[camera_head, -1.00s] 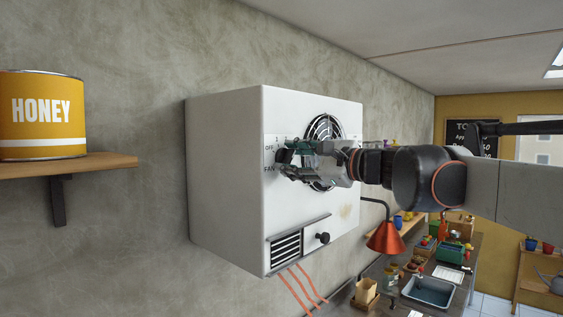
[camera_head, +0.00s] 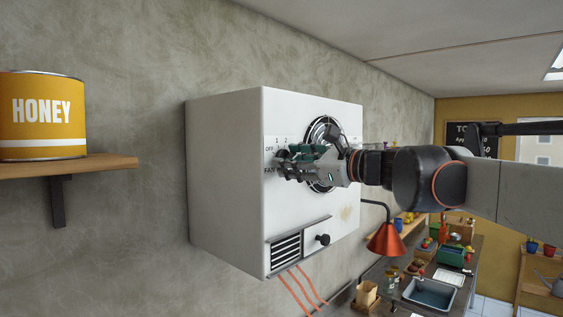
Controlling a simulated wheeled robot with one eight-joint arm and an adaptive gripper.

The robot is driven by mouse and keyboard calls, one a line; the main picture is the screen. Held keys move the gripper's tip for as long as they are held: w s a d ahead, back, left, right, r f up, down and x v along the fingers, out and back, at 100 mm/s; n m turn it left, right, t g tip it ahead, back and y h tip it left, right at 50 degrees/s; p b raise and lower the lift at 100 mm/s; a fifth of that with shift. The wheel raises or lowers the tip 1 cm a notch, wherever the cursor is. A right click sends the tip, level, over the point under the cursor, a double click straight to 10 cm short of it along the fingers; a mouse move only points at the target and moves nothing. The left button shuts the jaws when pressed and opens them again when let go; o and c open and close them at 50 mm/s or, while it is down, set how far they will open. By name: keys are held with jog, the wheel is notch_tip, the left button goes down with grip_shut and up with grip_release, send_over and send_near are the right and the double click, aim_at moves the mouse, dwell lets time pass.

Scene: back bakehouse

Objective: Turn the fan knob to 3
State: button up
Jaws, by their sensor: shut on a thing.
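The fan unit is a white box (camera_head: 225,180) fixed to the grey wall, with a round fan grille (camera_head: 322,127) on its front. The fan knob (camera_head: 282,156) is dark and sits at the front's upper left, mostly hidden by my gripper. Marks for OFF, 1 and 2 show beside and above it, with the word FAN below left. My gripper (camera_head: 284,161) reaches in from the right and is shut on the knob. The knob's pointer is hidden, so I cannot tell its setting. The 3 mark is not visible.
Below are a slotted vent (camera_head: 286,249) and a small black knob (camera_head: 322,240). A honey tin (camera_head: 42,115) stands on a wooden shelf (camera_head: 110,163) at left. A red lamp (camera_head: 386,240) hangs right of the box, above a cluttered counter with a sink (camera_head: 428,293).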

aim_at(281, 118)
jog(key=shift+f, duration=0.15)
jog(key=o, duration=1)
jog(key=shift+o, duration=0.2)
notch_tip(281, 118, up, 9)
jog(key=shift+d+r, duration=0.1)
jog(key=shift+d, duration=0.05)
jog(key=shift+r, duration=0.45)
